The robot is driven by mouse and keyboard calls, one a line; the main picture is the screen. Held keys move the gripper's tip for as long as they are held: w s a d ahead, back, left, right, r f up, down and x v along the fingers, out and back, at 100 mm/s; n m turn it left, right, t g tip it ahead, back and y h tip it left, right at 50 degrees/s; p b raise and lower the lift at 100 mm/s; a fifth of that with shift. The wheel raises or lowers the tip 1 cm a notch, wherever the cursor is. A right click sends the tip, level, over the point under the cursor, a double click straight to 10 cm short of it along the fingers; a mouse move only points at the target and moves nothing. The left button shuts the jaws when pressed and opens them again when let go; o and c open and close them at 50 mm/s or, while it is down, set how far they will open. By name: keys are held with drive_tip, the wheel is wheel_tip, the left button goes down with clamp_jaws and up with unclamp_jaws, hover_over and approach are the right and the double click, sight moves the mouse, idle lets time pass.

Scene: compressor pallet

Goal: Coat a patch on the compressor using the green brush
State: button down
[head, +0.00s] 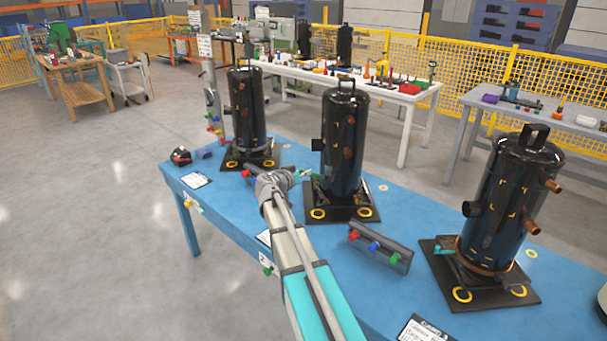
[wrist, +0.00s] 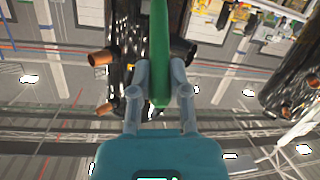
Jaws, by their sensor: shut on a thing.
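In the wrist view my gripper (wrist: 159,98) is shut on a long green handle, which I take to be the green brush (wrist: 159,45); its tip runs out of the top of the picture. Behind it stands a dark compressor (wrist: 122,60) with copper pipe stubs; I cannot tell whether the brush touches it. In the head view my gripper (head: 287,178) is over the blue table, just left of the middle black compressor's (head: 344,140) lower part. Two more black compressors stand at the left (head: 245,105) and right (head: 508,200). The brush's bristles are hidden.
A dark rack (head: 385,256) with red, blue and green pieces lies between the middle and right compressors on the blue table (head: 222,215). A white label card (head: 196,180) lies at the left. A white table (head: 400,98) with tools stands behind. Open floor lies left.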

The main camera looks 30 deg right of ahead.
drive_tip(key=shift+a, duration=0.1)
drive_tip(key=shift+w+a+f+v, duration=0.1)
drive_tip(key=shift+f+v, duration=0.1)
drive_tip(key=shift+v, duration=0.75)
drive_tip(key=shift+w+a+f+v, duration=0.1)
drive_tip(key=shift+f+v, duration=0.1)
drive_tip(key=shift+v, duration=0.75)
drive_tip(key=shift+a+f+v, duration=0.1)
drive_tip(key=shift+f+v, duration=0.1)
drive_tip(key=shift+v, duration=0.75)
drive_tip(key=shift+f+v, duration=0.15)
drive_tip(key=shift+v, duration=0.55)
drive_tip(key=shift+f+v, duration=0.15)
drive_tip(key=shift+v, duration=0.55)
drive_tip(key=shift+w+d, duration=0.1)
drive_tip(key=shift+w, duration=0.05)
drive_tip(key=shift+s+d+r+x, duration=0.1)
drive_tip(key=shift+r+x, duration=0.15)
drive_tip(key=shift+x, duration=0.85)
drive_tip(key=shift+s+d+r+x, duration=0.1)
drive_tip(key=shift+r+x, duration=0.1)
drive_tip(key=shift+x, duration=0.95)
drive_tip(key=shift+s+d+r+x, duration=0.1)
drive_tip(key=shift+r+x, duration=0.15)
drive_tip(key=shift+x, duration=1.7)
drive_tip(key=shift+r, duration=0.25)
